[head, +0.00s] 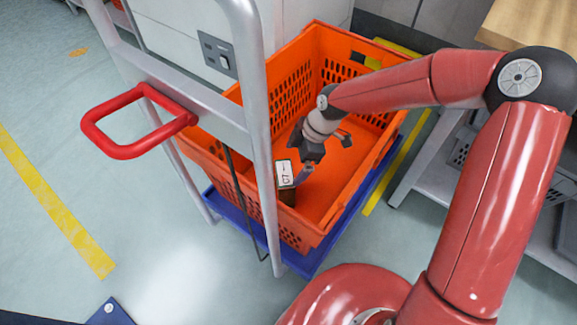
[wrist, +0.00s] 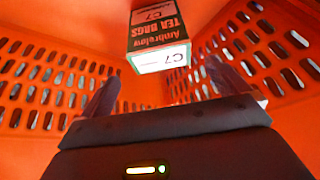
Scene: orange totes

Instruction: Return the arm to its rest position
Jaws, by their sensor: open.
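My red arm reaches from the right into an orange tote (head: 222,168) in the head view. My gripper (head: 303,163) is low inside the tote, pointing down and tilted. A tea bag box (head: 284,174) with a white label stands in the tote beside the gripper. In the wrist view, the box (wrist: 160,45) reads "TEA BAGS" and "C7" and lies beyond the fingertips. My gripper (wrist: 158,92) is open there, its two dark fingers spread apart with nothing between them. Whether a finger touches the box cannot be told.
The tote sits on a blue platform (head: 237,218) with a grey metal frame (head: 262,120) and red handle (head: 88,127) at left. A grey shelf (head: 425,178) with a wooden top (head: 525,22) stands at right. Perforated tote walls surround my gripper.

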